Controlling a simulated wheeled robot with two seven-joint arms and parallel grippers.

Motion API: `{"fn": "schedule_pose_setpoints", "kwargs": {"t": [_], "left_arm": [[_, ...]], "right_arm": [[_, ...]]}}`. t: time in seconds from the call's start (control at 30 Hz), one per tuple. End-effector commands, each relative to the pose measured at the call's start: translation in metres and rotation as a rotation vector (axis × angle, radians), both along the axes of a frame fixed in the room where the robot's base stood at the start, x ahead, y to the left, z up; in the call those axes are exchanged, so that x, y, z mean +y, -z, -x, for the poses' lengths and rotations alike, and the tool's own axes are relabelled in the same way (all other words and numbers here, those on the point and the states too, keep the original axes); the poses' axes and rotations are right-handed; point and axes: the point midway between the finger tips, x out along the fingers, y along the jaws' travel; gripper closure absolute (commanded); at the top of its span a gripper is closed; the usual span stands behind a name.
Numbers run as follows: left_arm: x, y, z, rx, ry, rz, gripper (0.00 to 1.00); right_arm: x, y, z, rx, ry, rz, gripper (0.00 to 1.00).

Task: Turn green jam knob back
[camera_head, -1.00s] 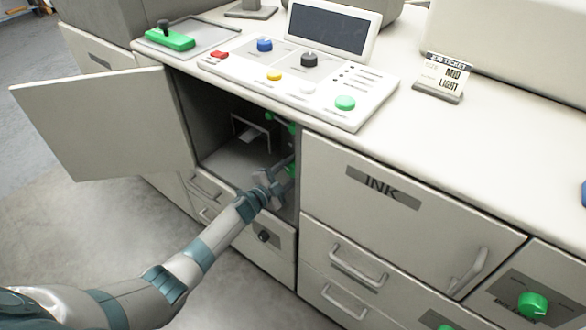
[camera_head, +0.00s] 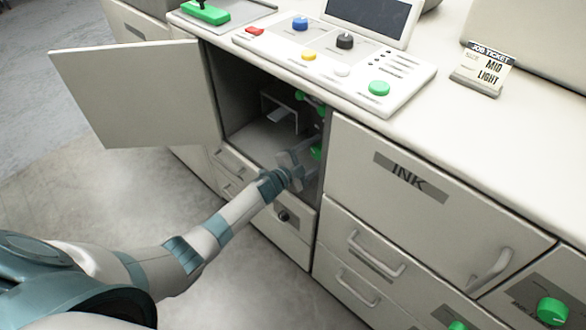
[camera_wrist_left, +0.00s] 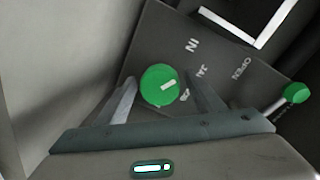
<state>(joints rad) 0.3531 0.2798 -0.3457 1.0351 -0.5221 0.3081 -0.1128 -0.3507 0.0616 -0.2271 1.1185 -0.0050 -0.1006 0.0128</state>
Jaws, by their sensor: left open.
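The green jam knob (camera_wrist_left: 160,85) is round with a pale mark on its face. It sits on a dark panel (camera_wrist_left: 190,60) inside the open cabinet, next to white lettering that seems to include "JAM". In the left wrist view my left gripper (camera_wrist_left: 160,93) is open, with one finger on each side of the knob; whether they touch it I cannot tell. In the head view the gripper (camera_head: 298,164) reaches into the cabinet, and the knob (camera_head: 316,152) shows partly behind it. My right gripper is not in view.
A green-tipped lever (camera_wrist_left: 294,93) stands right of the knob, near the word "OPEN". The cabinet door (camera_head: 140,95) is swung open at left. The INK drawer front (camera_head: 420,185) is to the right, and the control panel (camera_head: 400,95) is above.

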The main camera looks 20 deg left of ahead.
Motion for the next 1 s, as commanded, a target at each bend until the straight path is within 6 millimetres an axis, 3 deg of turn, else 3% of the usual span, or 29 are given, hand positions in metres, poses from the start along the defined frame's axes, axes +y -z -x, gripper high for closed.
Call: {"fn": "schedule_pose_setpoints", "kwargs": {"t": [0.27,0.83,1.0], "left_arm": [[0.013,0.0,0.032,0.003,0.0,-0.003,0.38],[0.052,-0.006,0.13,0.005,0.0,0.0,0.38],[0.06,-0.007,0.148,0.004,-0.001,-0.001,0.38]], "right_arm": [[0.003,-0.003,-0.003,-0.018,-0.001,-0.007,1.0],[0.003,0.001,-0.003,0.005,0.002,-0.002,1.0],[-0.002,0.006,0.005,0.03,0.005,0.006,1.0]]}}
